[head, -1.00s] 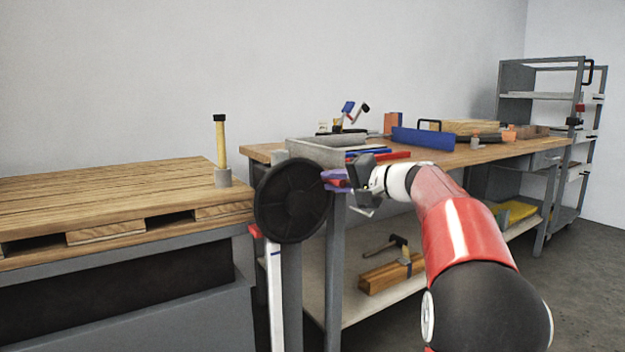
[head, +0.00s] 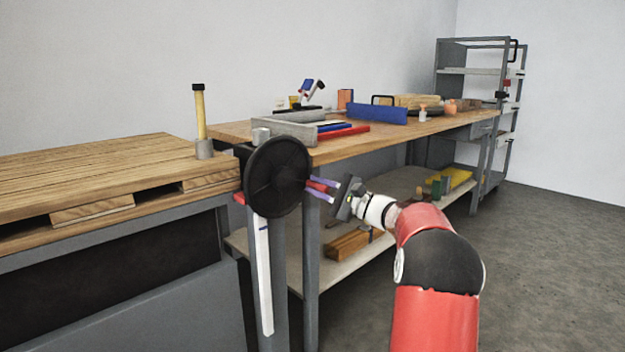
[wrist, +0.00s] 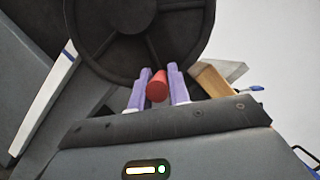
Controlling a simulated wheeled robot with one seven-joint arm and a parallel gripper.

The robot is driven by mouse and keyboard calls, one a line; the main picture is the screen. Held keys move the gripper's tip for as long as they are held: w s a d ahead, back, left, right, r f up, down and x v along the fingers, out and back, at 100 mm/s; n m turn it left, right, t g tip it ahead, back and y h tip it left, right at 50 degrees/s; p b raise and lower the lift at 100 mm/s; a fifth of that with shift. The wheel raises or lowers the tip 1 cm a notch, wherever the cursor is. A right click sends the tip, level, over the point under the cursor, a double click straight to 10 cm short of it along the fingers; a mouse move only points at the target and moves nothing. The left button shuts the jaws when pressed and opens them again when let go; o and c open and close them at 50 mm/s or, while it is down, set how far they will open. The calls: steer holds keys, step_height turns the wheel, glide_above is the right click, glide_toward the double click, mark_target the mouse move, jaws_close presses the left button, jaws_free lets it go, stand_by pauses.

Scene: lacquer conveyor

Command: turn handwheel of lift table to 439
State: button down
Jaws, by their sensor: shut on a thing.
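The black handwheel (head: 262,178) sits on a grey post at the right end of the lift table (head: 120,262). Its red handle (wrist: 157,86) lies between the purple fingers of my gripper (head: 322,189) in the wrist view, at the wheel's lower right side in the head view. My gripper is shut on this handle. The wheel fills the top of the wrist view (wrist: 130,50).
A workbench (head: 380,138) with tools and a lower shelf stands behind my arm. A grey rack (head: 475,100) stands farther back. Floor at right is clear.

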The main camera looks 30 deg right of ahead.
mark_target(288, 205)
steer(key=f+m, duration=0.1)
steer(key=a+f+m+t, duration=0.1)
steer(key=m, duration=0.1)
steer(key=shift+s+f+m+b, duration=0.15)
steer(key=shift+s+m+b, duration=0.05)
steer(key=shift+m+b, duration=0.15)
steer(key=m, duration=0.1)
steer(key=a+f+m+t+h, duration=0.1)
steer(key=m, duration=0.1)
steer(key=shift+s+a+f+m+t+h, duration=0.25)
steer(key=shift+t+h, duration=0.05)
steer(key=shift+t, duration=0.1)
steer(key=a+m+h, duration=0.1)
steer(key=m, duration=0.1)
steer(key=a+f+m+t, duration=0.1)
steer(key=m, duration=0.1)
steer(key=s+a+m+t+h, duration=0.1)
steer(key=m, duration=0.1)
steer(key=shift+f+h, duration=0.3)
steer(key=shift+a+f, duration=0.1)
steer(key=shift+a, duration=0.3)
steer(key=shift+s+a, duration=0.1)
steer(key=c, duration=1.3)
jaws_free()
